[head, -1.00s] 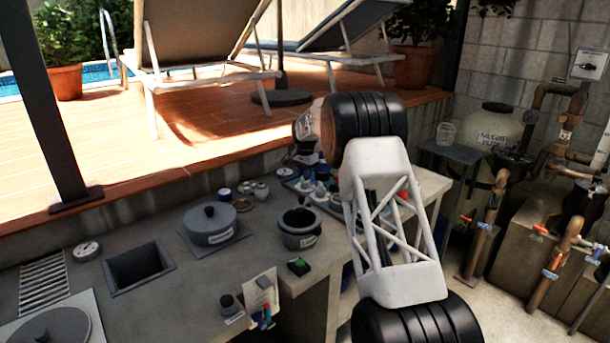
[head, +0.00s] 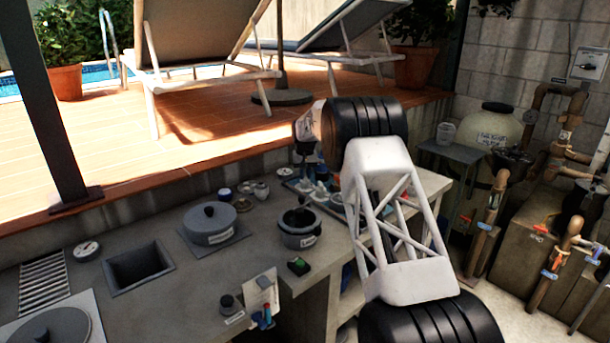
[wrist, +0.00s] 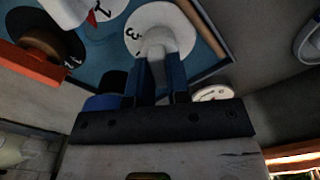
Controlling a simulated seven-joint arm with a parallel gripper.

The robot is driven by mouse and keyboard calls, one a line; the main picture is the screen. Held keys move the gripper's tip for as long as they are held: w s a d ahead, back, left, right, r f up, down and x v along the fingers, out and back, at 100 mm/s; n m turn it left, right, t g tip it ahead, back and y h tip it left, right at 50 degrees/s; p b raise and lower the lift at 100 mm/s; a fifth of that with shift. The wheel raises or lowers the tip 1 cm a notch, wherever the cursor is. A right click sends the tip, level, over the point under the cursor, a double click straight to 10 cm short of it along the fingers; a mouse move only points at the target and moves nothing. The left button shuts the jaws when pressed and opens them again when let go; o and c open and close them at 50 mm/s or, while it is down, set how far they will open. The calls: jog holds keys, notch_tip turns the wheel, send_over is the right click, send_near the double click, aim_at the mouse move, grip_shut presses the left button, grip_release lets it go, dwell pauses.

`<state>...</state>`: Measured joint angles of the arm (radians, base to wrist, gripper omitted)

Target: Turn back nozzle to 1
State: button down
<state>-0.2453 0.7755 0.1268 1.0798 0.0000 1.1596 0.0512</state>
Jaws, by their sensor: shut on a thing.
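My gripper (wrist: 161,72), with blue fingers, is shut on a pale grey nozzle knob (wrist: 159,40) in the wrist view. The knob stands on a round white dial (wrist: 135,32) on a blue panel; a 3 shows on the dial to the left of the knob, and a 1 is not visible there. I cannot tell which number the knob points to, or whether this is the back nozzle. In the head view my gripper (head: 304,168) reaches down at the back of the counter, over the panel, its fingertips unclear.
In the wrist view, a black dial with an orange handle (wrist: 30,62) is at left and another white dial with a red pointer (wrist: 105,10) at top.

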aim_at(305, 175)
jog(key=shift+n, duration=0.4)
jog(key=c, duration=1.1)
grip_release()
jog(key=shift+r, duration=0.1)
jog(key=shift+r, duration=3.85)
